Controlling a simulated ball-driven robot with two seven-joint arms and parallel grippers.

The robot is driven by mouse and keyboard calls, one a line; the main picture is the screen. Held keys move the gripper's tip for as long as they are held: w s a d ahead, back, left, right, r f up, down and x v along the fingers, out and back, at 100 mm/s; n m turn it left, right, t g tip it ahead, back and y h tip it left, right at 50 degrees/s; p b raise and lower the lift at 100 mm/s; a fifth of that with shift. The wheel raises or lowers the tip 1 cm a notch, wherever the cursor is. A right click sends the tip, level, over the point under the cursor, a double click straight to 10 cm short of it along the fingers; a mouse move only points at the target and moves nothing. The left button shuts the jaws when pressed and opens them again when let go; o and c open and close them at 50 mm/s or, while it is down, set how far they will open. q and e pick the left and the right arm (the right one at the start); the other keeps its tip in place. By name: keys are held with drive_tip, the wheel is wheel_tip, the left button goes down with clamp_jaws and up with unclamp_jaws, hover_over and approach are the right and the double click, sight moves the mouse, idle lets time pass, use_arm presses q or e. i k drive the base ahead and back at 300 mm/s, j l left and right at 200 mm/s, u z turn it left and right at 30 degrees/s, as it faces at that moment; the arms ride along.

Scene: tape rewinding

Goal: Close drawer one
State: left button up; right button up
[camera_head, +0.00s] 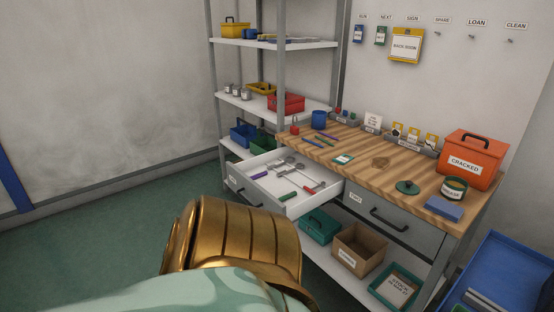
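Drawer one (268,204) is pulled out of the left side of the workbench. Its front panel faces lower left, with a dark handle (242,196) and a small label. Inside lie several hand tools, among them ones with green, red and purple handles. Drawer two (420,232), on the right of the bench front, is shut and has its own dark handle (388,220). Neither of my grippers is in view. A gold ribbed part of mine and a pale green part fill the lower middle, in front of the bench, and may hide some floor there.
The wooden bench top (400,178) carries an orange box (470,158), a tin and small items. Shelves (290,43) stand behind left; a blue bin (505,262) stands at right. Open floor (95,245) lies left.

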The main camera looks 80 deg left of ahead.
sight(263, 192)
drive_tip(key=u, duration=2.8)
